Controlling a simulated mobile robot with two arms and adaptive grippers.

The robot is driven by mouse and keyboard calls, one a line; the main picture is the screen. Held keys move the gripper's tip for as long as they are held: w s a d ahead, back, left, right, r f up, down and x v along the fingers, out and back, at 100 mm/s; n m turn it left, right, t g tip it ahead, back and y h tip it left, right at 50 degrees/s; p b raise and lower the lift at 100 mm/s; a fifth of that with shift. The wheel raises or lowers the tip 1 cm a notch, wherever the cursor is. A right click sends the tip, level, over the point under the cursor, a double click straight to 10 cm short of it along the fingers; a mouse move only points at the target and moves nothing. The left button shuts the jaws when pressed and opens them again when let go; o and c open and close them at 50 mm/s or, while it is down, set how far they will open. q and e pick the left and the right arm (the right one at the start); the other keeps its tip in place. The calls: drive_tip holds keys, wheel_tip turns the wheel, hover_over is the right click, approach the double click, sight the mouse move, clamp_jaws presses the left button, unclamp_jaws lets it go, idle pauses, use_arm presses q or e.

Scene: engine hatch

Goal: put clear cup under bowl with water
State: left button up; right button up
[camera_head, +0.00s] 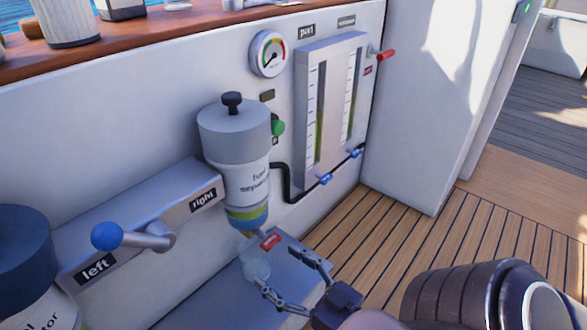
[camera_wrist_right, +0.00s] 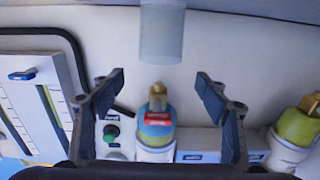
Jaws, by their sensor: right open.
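The clear cup (camera_head: 255,264) stands on the grey ledge below the fuel separator (camera_head: 234,150). In the right wrist view, which looks upside down, the cup (camera_wrist_right: 162,34) is at the top centre. The separator's bowl (camera_head: 248,215) holds yellow-green and blue liquid; it also shows in the wrist view (camera_wrist_right: 155,128) with a brass outlet. My right gripper (camera_head: 277,267) is open and empty, with its fingers close to the cup's right side. In the wrist view, the fingertips (camera_wrist_right: 160,76) are spread, with the cup outside the gap. My left gripper is not in view.
The grey ledge (camera_head: 215,300) carries the cup. A red tag or handle (camera_head: 270,241) sits by the bowl's outlet. A blue-knobbed lever (camera_head: 107,236) and second separator (camera_head: 25,250) are at left. A gauge panel (camera_head: 328,110) with blue valves is behind; open deck (camera_head: 400,235) lies right.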

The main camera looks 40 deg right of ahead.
drive_tip(key=s+p, duration=0.1)
drive_tip(key=s, duration=0.2)
drive_tip(key=shift+s+d+r, duration=0.1)
drive_tip(key=shift+s, duration=0.2)
idle(0.4)
